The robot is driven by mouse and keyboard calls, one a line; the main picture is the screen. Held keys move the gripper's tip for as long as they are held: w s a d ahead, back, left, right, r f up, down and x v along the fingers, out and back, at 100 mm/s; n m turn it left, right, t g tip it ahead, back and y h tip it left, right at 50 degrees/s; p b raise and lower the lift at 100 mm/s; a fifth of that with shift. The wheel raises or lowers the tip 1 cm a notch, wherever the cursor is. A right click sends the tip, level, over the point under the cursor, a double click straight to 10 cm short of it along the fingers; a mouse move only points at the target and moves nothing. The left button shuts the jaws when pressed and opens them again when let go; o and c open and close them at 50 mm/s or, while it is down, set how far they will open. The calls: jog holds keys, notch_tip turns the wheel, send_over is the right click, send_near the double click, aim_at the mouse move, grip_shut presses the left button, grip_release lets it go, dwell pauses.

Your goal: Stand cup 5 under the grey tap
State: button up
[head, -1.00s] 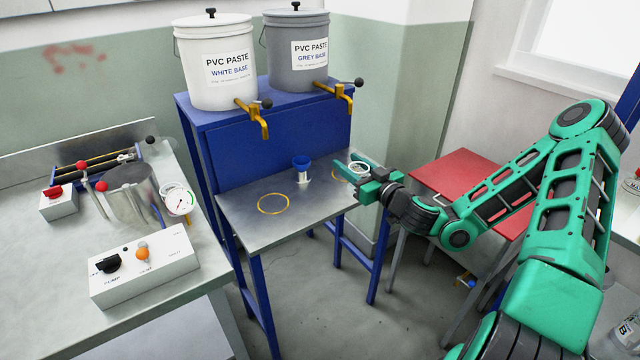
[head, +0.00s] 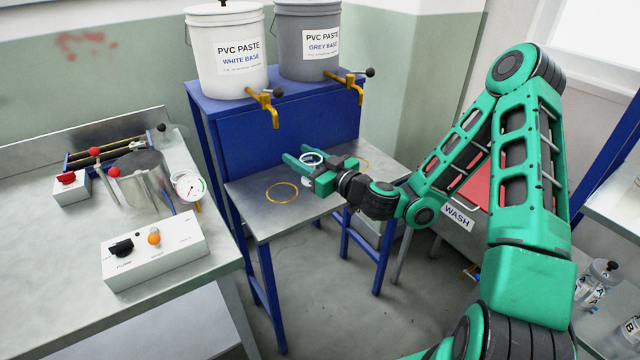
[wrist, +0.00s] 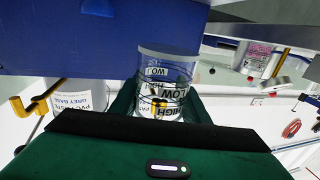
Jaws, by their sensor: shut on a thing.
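My gripper (head: 312,165) is shut on a clear cup. The cup's white rim (head: 312,158) shows between the fingers in the head view. In the wrist view the clear cup (wrist: 165,85) shows printed words such as LOW and HIGH; no number is readable. The grey tap, a brass tap (head: 347,85) on the grey bucket (head: 308,50), is at the stand's right. A yellow ring (head: 362,163) below it is partly covered by my arm. My gripper and cup are left of that ring, over the metal shelf (head: 250,205); whether the cup touches it I cannot tell.
A white bucket (head: 226,55) has its own brass tap (head: 266,103), with another yellow ring (head: 282,192) below it, empty. A bench with a pump box (head: 155,250) is at left. A red-topped table (head: 470,185) is at right, partly behind my arm.

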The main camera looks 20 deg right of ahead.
jog(key=s+a+r+n+y, duration=0.1)
jog(key=s+a+y, duration=0.1)
jog(key=a, duration=0.5)
jog(key=shift+g, duration=0.4)
jog(key=shift+w+d+f, duration=1.35)
jog(key=shift+d+f, duration=0.05)
jog(key=shift+f, duration=0.35)
jog(key=shift+w+d+f, duration=1.35)
jog(key=shift+d+f, duration=0.05)
jog(key=shift+f, duration=0.4)
jog(key=shift+w+d+f, duration=1.35)
jog(key=shift+d+f, duration=0.05)
jog(key=shift+f, duration=0.35)
jog(key=shift+f, duration=0.1)
jog(key=o, duration=1)
jog(key=v, duration=1.2)
